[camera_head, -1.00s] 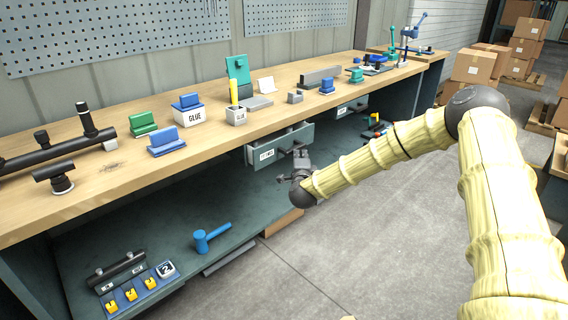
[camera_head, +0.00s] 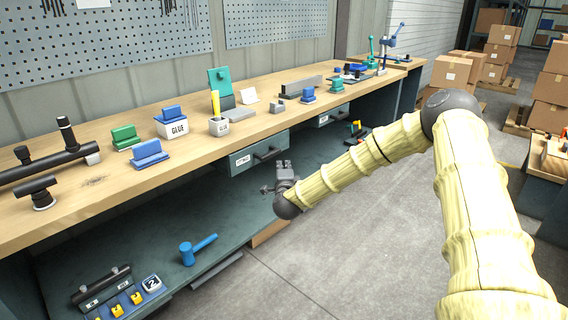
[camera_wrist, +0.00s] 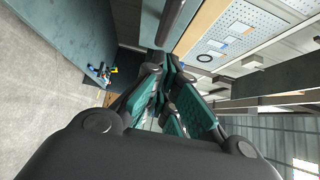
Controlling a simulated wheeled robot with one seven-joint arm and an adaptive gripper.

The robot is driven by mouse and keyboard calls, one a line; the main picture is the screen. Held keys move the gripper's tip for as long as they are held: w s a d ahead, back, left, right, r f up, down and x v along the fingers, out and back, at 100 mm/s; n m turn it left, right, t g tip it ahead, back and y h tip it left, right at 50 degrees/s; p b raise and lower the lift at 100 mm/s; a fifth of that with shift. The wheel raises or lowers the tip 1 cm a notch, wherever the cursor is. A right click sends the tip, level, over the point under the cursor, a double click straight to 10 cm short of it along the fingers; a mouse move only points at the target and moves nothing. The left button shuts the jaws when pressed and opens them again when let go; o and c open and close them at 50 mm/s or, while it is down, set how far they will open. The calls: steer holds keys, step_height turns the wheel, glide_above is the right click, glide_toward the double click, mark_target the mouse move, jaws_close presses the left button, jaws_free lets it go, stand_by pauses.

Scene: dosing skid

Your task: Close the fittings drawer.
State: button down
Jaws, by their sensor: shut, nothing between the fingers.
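The fittings drawer (camera_head: 262,151) is under the bench top in the head view, with a white label and a dark bar handle (camera_head: 268,154). Its front looks flush, or nearly flush, with the bench; no open inside shows. My gripper (camera_head: 284,167) is just in front of the drawer's right end, slightly below the handle. I cannot tell whether it touches the front. In the wrist view my gripper (camera_wrist: 170,72) has its fingers together and empty, close to a dark bar and teal surface.
A second drawer (camera_head: 333,115) is further right under the bench top (camera_head: 95,182). A blue mallet (camera_head: 190,252) lies on the lower shelf. Cardboard boxes (camera_head: 553,88) stand at the right. The floor in front is clear.

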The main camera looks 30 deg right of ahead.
steer(key=v, duration=0.8)
steer(key=s+a+f+n+g+y, duration=0.25)
steer(key=s+a+f+n, duration=0.25)
steer(key=a+f, duration=0.3)
steer(key=s+a+f+n+g+y, duration=0.1)
steer(key=s+a+f+n+y, duration=0.4)
steer(key=f, duration=0.5)
steer(key=s+a+f+n+g, duration=0.3)
steer(key=s+f, duration=0.4)
steer(key=s, duration=0.3)
steer(key=s+a+f+n+g, duration=0.3)
steer(key=s+a+f+g, duration=0.1)
steer(key=s+f, duration=0.4)
steer(key=s+d+f+n+g+p, duration=0.1)
steer(key=s+d+n+g, duration=0.15)
steer(key=s, duration=0.95)
steer(key=s+d+f+n+g, duration=0.1)
steer(key=s+n+g, duration=0.3)
steer(key=s, duration=0.9)
step_height(320, 180, up, 18)
steer(key=p, duration=1.8)
steer(key=shift+w, duration=0.25)
